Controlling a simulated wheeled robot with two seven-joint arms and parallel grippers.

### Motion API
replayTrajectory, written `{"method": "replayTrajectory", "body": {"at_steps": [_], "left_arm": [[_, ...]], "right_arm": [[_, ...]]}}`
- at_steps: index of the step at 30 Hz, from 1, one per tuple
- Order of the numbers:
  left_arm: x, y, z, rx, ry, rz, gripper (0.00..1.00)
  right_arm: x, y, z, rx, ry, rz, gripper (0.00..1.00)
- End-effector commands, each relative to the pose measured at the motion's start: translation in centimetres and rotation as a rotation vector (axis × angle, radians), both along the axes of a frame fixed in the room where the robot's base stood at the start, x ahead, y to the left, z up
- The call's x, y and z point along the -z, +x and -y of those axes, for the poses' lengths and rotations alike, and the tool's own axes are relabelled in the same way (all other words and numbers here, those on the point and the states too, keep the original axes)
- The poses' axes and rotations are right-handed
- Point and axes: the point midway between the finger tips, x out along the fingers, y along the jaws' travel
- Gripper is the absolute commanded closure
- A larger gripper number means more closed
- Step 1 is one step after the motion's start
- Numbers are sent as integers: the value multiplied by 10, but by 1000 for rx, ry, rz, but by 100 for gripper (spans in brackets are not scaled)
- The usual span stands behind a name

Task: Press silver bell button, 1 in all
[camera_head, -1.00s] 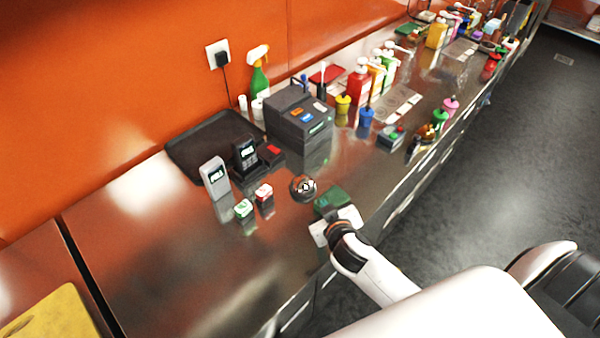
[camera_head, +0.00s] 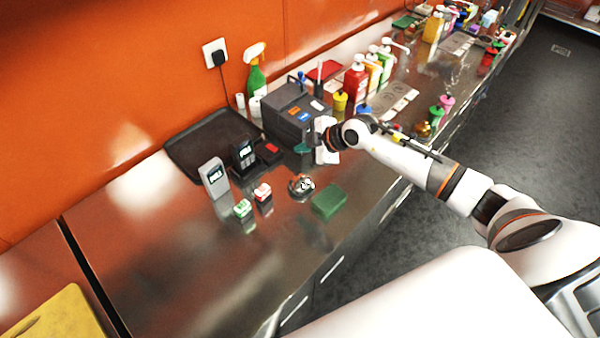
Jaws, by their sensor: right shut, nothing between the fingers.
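The silver bell (camera_head: 301,186) is a small shiny dome standing on the steel counter (camera_head: 180,265), left of a green block (camera_head: 329,202). Its top is uncovered and nothing touches it. My right gripper (camera_head: 324,148) is shut and empty. In the picture it is above and slightly right of the bell, in front of the dark printer box, apart from the bell. My right arm reaches in from the right side. My left gripper is not in view.
Two small boxes (camera_head: 263,192) and a grey handheld device (camera_head: 214,178) stand left of the bell. Behind are a black tray (camera_head: 195,158) and a dark printer box (camera_head: 290,112). Several bottles line the counter farther back. The front left counter is clear.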

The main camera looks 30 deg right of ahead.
Motion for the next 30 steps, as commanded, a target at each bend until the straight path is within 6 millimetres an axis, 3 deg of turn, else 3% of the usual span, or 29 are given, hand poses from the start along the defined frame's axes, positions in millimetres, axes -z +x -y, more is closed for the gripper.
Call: {"method": "replayTrajectory", "body": {"at_steps": [4,17,23,30], "left_arm": [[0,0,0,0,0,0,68],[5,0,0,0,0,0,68],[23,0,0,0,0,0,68],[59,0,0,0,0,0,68]], "right_arm": [[1,0,8,16,-25,-20,100],[6,0,7,15,-23,-19,100],[24,0,7,15,-23,-19,100],[59,0,7,14,-23,-18,100]]}}
